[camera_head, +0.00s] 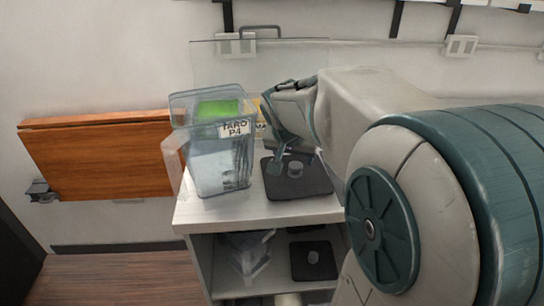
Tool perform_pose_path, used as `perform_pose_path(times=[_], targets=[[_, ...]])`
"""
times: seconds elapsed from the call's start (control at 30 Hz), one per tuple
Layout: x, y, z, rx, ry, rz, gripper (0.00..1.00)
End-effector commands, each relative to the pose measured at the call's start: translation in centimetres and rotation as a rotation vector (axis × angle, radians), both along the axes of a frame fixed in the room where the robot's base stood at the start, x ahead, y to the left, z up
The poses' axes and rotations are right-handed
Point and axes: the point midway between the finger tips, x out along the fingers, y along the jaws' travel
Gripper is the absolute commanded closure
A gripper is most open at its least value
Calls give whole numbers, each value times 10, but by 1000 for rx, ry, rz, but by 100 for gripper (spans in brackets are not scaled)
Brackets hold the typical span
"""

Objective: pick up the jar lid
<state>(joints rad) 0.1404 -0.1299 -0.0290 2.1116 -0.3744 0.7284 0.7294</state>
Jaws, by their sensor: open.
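A dark, rounded-square jar lid (313,187) with a grey round knob lies flat on the light shelf top, right of a clear jar. The clear jar (215,160) has a handle, a "TARO P4" label and something green inside its upper part. My gripper (292,158) is open, pointing down just above and behind the lid's knob, with no visible hold on it. One finger shows near the knob's left; the other is partly hidden by my arm. Whether a finger touches the lid cannot be told.
A similar dark lid (313,260) and a clear jar (245,258) sit on the lower shelf. A clear panel (225,62) stands behind the shelf top (205,212). A brown folding board (95,155) is on the wall at left. My arm blocks the right side.

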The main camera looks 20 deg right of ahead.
Motion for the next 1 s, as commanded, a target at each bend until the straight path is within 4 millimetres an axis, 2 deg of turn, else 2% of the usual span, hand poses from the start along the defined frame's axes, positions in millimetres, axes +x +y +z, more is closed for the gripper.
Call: perform_pose_path(times=[0.3,0.6,0.63,0.8,1.0], targets=[[16,-13,-37,0,3,-1,41],[18,-15,-43,1,1,0,41],[18,-15,-43,1,1,0,44],[18,-15,-42,1,1,0,91],[18,-15,-42,0,0,0,91]])
